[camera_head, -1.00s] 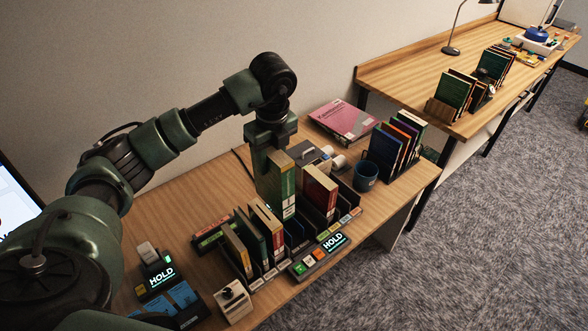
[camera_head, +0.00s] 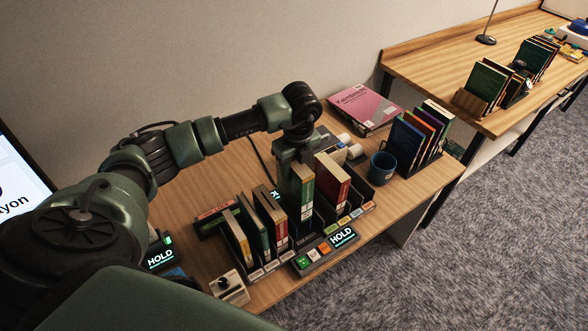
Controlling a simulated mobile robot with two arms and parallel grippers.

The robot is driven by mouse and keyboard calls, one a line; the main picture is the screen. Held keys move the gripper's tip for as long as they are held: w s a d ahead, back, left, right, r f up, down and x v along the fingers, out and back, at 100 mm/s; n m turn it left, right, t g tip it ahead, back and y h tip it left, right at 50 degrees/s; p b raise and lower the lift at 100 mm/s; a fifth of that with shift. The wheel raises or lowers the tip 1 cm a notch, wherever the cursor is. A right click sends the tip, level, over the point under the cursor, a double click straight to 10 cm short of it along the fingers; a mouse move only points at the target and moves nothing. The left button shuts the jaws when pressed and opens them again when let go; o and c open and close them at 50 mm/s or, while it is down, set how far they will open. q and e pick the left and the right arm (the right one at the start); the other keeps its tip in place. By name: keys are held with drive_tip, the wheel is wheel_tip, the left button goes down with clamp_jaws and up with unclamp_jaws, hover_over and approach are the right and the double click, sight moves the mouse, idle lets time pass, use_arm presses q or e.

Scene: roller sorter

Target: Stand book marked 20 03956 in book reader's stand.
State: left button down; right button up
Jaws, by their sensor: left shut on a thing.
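One device with a lit HOLD screen (camera_head: 343,238) and coloured keys is at the rack's front. Another HOLD screen (camera_head: 160,258) is at the left, partly hidden by my arm. I cannot tell which is the book reader's stand. My right gripper is out of view.
Several upright books, including a red-and-cream one (camera_head: 270,216), fill slots left of the held book. A blue mug (camera_head: 382,167) and a rack of books (camera_head: 418,135) stand at the right. A pink book (camera_head: 365,106) lies behind. A small box with a black knob (camera_head: 228,287) is in front.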

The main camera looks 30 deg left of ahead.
use_arm(q)
drive_tip(key=shift+f+b, duration=0.45)
drive_tip(key=shift+f, duration=0.4)
wheel_tip(320, 180, down, 7)
drive_tip(key=b, duration=0.5)
drive_tip(key=shift+f+b, duration=0.15)
drive_tip(key=shift+b, duration=0.15)
drive_tip(key=shift+f+b, duration=0.5)
drive_tip(key=shift+f, duration=0.05)
drive_tip(key=c, duration=0.9)
unclamp_jaws()
drive_tip(key=shift+d+r, duration=0.1)
drive_tip(key=shift+r, duration=0.3)
drive_tip(key=r, duration=0.2)
drive_tip(key=r+b, duration=0.1)
drive_tip(key=r, duration=0.1)
drive_tip(key=r+b, duration=0.1)
drive_tip(key=r, duration=0.2)
drive_tip(key=shift+s+d, duration=0.2)
drive_tip(key=shift+d, duration=0.2)
